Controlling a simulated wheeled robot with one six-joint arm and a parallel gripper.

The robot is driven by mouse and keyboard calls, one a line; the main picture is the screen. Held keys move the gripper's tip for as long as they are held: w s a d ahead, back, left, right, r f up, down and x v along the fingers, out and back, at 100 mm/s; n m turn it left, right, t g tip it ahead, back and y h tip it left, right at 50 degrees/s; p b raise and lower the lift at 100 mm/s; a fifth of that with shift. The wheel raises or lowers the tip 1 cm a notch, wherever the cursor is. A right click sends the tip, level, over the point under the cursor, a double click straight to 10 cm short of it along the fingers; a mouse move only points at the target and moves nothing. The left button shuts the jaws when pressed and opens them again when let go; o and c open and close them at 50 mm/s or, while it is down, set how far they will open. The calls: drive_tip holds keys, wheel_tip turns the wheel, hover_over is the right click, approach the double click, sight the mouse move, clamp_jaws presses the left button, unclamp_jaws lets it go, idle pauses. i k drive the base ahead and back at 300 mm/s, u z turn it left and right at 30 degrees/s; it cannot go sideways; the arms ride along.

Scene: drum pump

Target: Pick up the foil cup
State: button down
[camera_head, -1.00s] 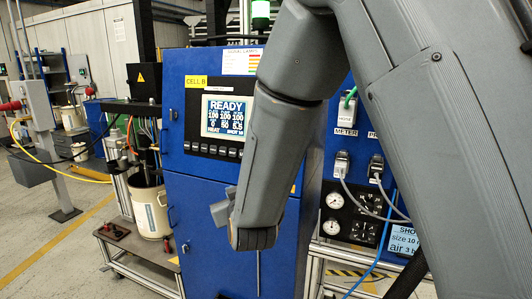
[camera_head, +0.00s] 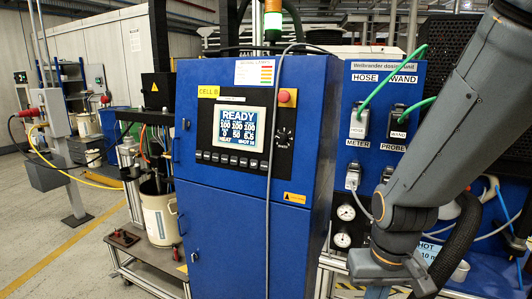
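I cannot make out the foil cup for certain. A small pale, rounded thing (camera_head: 460,271) shows at the lower right, on or by a blue surface beside my arm. It is too small and too covered to tell whether it is the cup. My grey arm comes down along the right side, and its wrist end sits at the lower edge of the picture. My gripper's fingers are not visible.
The blue cabinet (camera_head: 245,225) with a READY screen (camera_head: 240,127) stands in the middle. The dosing unit panel (camera_head: 380,75) with plugs and gauges is at the right. A cream bucket (camera_head: 159,218) stands on a low cart at the left. Floor is clear at far left.

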sight(460, 275)
drive_tip(key=u, duration=0.05)
drive_tip(key=k, duration=0.5)
drive_tip(key=z, duration=1.15)
drive_tip(key=i, duration=1.25)
drive_tip(key=u, duration=0.35)
